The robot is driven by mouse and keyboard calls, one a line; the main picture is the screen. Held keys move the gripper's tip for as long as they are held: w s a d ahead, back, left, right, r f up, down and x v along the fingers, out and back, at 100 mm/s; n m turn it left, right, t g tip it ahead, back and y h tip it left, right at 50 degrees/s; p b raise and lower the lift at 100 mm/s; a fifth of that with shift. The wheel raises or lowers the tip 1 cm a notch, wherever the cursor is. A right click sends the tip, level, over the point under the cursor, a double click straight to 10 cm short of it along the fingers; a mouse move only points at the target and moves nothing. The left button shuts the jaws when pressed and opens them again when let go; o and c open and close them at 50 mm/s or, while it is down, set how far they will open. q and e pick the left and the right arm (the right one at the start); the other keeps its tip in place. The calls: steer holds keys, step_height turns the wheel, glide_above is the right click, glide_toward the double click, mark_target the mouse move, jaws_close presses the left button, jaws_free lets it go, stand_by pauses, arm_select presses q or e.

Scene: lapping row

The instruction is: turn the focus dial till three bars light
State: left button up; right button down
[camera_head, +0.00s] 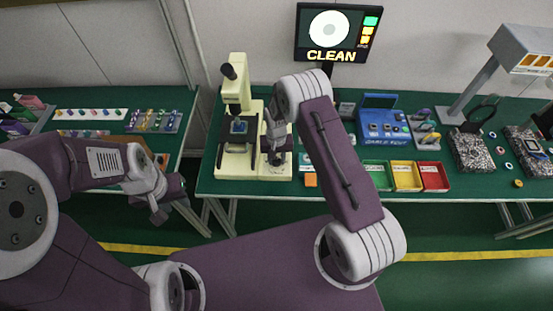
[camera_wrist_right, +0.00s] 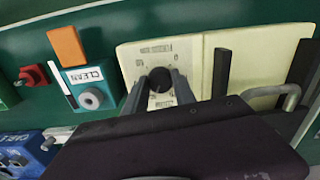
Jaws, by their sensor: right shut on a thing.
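The cream microscope (camera_head: 238,92) stands on the green bench, with a small blue piece (camera_head: 239,127) on its dark stage. The dark focus dial (camera_wrist_right: 160,78) sits on its cream base, by printed marks. My right gripper (camera_wrist_right: 163,86) is shut on the dial, a finger on each side. In the head view my right gripper (camera_head: 277,157) is low over the microscope's right side and partly hides it. The monitor (camera_head: 337,32) shows a pale disc, the word CLEAN and three lit bars, green above two yellow-orange. My left gripper (camera_head: 160,212) hangs before the bench; its jaws are unclear.
A teal box with a grey knob and a CLEAN label (camera_wrist_right: 88,88) and an orange block (camera_wrist_right: 67,46) lie near the base. Green, yellow (camera_head: 406,176) and red (camera_head: 434,176) trays and a blue device (camera_head: 384,124) stand right of my right arm.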

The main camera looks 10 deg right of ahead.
mark_target(276, 160)
steer(key=shift+w, duration=0.15)
steer(key=c, duration=1)
jaws_free()
step_height(276, 160, up, 9)
steer(key=shift+r+b, duration=0.1)
steer(key=shift+b, duration=0.6)
